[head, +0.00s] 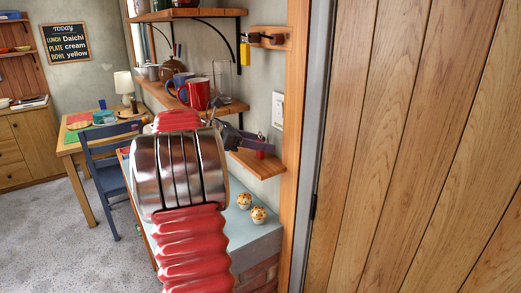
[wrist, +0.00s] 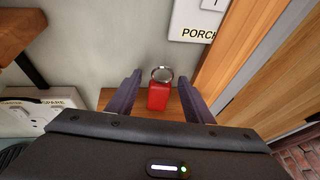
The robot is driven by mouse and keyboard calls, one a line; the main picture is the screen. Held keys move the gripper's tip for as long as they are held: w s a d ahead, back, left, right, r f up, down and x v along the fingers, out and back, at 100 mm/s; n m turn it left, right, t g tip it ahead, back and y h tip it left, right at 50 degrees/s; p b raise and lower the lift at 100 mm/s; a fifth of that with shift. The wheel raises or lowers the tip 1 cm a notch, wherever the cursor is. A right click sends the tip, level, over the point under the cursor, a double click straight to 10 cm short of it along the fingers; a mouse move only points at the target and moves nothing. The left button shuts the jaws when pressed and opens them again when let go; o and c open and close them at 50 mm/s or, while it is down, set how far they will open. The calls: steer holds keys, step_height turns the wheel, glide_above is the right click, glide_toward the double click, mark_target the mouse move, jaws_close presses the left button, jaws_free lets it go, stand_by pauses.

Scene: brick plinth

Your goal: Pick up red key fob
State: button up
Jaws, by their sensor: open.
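The red key fob (wrist: 158,98) with a metal ring at its top is on a small wooden shelf (wrist: 116,97) against the wall in the wrist view. It also shows small at the shelf's front in the head view (head: 260,155). My gripper (wrist: 160,75) is open, with one dark purple finger on each side of the fob. Gaps show between both fingers and the fob. In the head view my gripper (head: 257,142) is just above the small shelf, partly behind my own arm.
A white plate marked "PORCH" (wrist: 194,20) is on the wall beside the wooden door frame. A white box (wrist: 32,108) is at left. Red (head: 195,94) and blue mugs stand on a shelf nearby. Two muffins (head: 258,214) sit on the plinth below. A wooden door fills the right.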

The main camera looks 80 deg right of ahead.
mark_target(259, 140)
steer(key=shift+c, duration=0.2)
jaws_close()
stand_by(0.4)
steer(key=shift+r, duration=0.1)
steer(key=shift+w+a+r, duration=0.15)
steer(key=shift+r, duration=0.45)
step_height(259, 140, up, 6)
steer(key=shift+f, duration=0.25)
steer(key=w+a, duration=1.3)
steer(key=a, duration=0.1)
steer(key=shift+a, duration=0.35)
